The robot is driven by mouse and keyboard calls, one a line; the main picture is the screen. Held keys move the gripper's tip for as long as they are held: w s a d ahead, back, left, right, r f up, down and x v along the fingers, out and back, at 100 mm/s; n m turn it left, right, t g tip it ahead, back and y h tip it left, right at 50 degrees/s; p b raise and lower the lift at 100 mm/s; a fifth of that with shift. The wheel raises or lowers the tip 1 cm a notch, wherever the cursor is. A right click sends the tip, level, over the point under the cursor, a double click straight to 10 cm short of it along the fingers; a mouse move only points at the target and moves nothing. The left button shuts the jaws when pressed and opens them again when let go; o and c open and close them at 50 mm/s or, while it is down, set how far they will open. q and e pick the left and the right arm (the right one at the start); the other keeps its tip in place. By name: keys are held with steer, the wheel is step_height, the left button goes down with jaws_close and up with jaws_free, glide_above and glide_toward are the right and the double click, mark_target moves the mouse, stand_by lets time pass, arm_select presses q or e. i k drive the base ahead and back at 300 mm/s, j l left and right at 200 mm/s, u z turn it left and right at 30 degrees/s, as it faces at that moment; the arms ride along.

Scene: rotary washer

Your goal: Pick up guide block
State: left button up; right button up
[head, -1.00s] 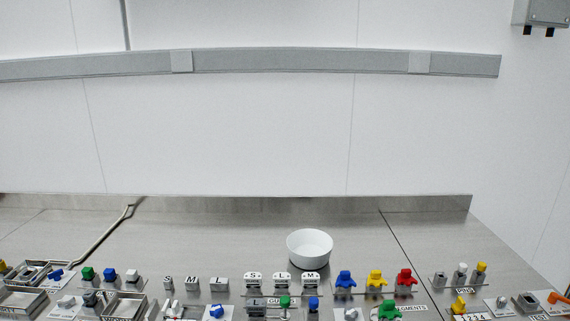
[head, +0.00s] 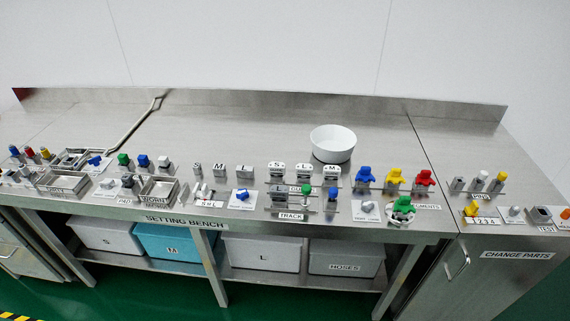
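No gripper of mine shows in the head view. Several small blocks stand in a row along the front of the steel setting bench (head: 230,120). A group of light blocks marked S (head: 276,171), L (head: 304,171) and M (head: 332,172) stands at the middle, behind a partly hidden label that seems to begin with "GU". Plain grey blocks (head: 218,170) marked S, M and L stand to their left. I cannot tell for sure which one is the guide block. A green-topped part (head: 305,190) and a blue-topped part (head: 332,194) stand in front.
A white bowl (head: 333,144) stands behind the blocks. Blue (head: 365,175), yellow (head: 396,176) and red (head: 425,177) parts stand to the right. Metal trays (head: 65,183) lie at the left. Bins (head: 262,252) sit on the shelf below. The back of the bench is mostly clear.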

mark_target(280, 192)
steer(key=i+j+z, duration=0.15)
steer(key=j+z, duration=0.15)
steer(key=j, duration=0.4)
steer(key=j+z, duration=0.3)
steer(key=j, duration=0.4)
steer(key=i, duration=0.05)
